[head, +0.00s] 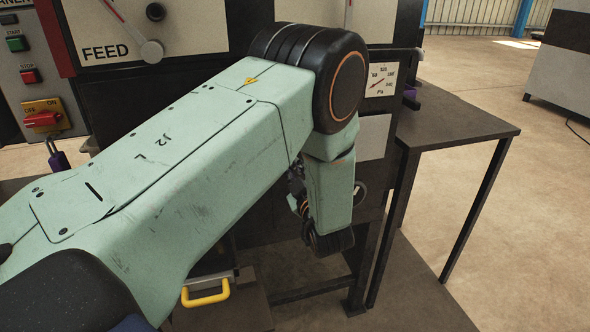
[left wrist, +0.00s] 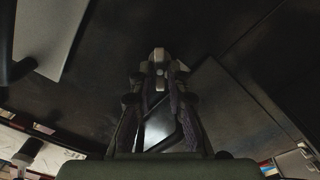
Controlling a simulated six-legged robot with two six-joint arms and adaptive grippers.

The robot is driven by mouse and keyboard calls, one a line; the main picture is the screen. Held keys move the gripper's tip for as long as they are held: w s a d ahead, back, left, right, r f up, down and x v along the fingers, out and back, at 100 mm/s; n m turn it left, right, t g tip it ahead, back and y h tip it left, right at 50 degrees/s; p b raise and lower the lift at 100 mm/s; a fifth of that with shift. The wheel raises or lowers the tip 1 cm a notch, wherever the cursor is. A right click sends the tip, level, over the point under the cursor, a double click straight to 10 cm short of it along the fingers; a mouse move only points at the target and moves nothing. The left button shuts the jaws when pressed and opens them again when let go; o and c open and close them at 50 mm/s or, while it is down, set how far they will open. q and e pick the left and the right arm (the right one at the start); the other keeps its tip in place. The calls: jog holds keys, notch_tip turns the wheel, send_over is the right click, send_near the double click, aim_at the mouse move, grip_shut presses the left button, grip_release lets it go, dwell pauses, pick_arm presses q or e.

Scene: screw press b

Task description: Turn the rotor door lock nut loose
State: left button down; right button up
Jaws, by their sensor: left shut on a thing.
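My left gripper (left wrist: 158,88) reaches away from the camera in the left wrist view, its two dark fingers converging at the tips. The fingers are shut on a small light-grey metal piece at a dark machine panel, which looks like the lock nut (left wrist: 158,56). The fingers cover part of it, so its shape and thread are unclear. In the head view my left arm crosses the picture and bends down at the machine front. Its wrist and arm links hide most of the gripper and the nut. My right gripper is in neither view.
The dark machine has a FEED dial (head: 151,50), a red switch (head: 43,119) and a pressure gauge (head: 381,79). A yellow handle (head: 206,293) sits low below my arm. A dark side table (head: 455,122) stands right.

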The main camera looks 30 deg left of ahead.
pick_arm(q)
jog(key=n+b, duration=0.1)
jog(key=n, duration=0.5)
jog(key=n+b, duration=0.2)
jog(key=n, duration=0.5)
jog(key=n+b, duration=0.2)
jog(key=n, duration=0.4)
jog(key=shift+f+n, duration=0.3)
jog(key=shift+n, duration=0.3)
jog(key=shift+w, duration=0.1)
jog(key=c, duration=1.4)
grip_release()
jog(key=shift+c, duration=0.2)
